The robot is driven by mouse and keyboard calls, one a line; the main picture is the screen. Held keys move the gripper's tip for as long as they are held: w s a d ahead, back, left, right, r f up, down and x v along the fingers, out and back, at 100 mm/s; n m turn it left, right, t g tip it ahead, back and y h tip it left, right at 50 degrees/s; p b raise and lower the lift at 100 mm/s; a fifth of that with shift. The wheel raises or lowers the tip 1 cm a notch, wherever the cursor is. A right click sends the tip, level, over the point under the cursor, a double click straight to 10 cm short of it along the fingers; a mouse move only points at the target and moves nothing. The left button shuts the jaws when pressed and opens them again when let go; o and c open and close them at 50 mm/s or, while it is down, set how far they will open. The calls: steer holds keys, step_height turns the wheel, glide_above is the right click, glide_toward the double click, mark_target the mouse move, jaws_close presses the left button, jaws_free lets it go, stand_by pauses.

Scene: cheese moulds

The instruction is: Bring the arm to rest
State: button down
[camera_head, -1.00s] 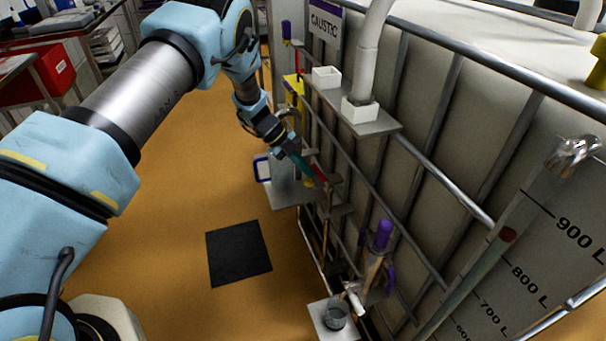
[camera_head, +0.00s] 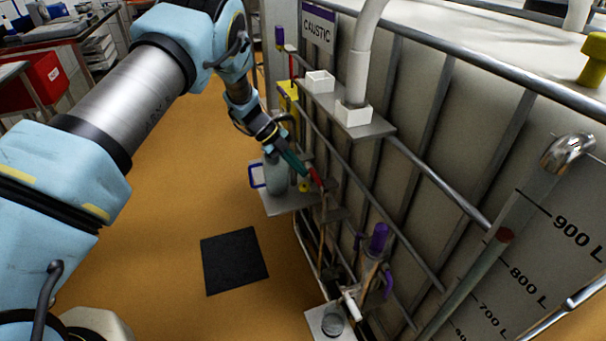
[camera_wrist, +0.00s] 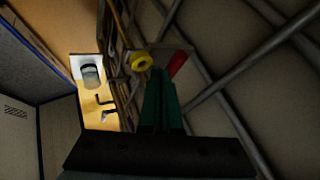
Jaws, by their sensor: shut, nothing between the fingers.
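My gripper (camera_head: 299,168) is at the end of my blue arm, close beside the caged tank and above a small grey shelf (camera_head: 284,203). Its green fingers are together with nothing between them; they also show in the wrist view (camera_wrist: 161,100). A red handle (camera_head: 316,177) is just past the fingertips; in the wrist view a red piece (camera_wrist: 178,64) lies right of the tips. I cannot tell whether the fingers touch it. A yellow round piece (camera_wrist: 141,61) is left of the tips.
The tank's metal cage (camera_head: 425,170) and a shelf with white holders (camera_head: 353,115) stand close on the right. A purple-topped valve (camera_head: 378,238) and a glass beaker (camera_head: 333,320) are lower down. A black mat (camera_head: 234,261) lies on the open orange floor. A red bin (camera_head: 45,75) is far left.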

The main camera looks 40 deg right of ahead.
steer(key=b+v, duration=0.1)
steer(key=v, duration=0.8)
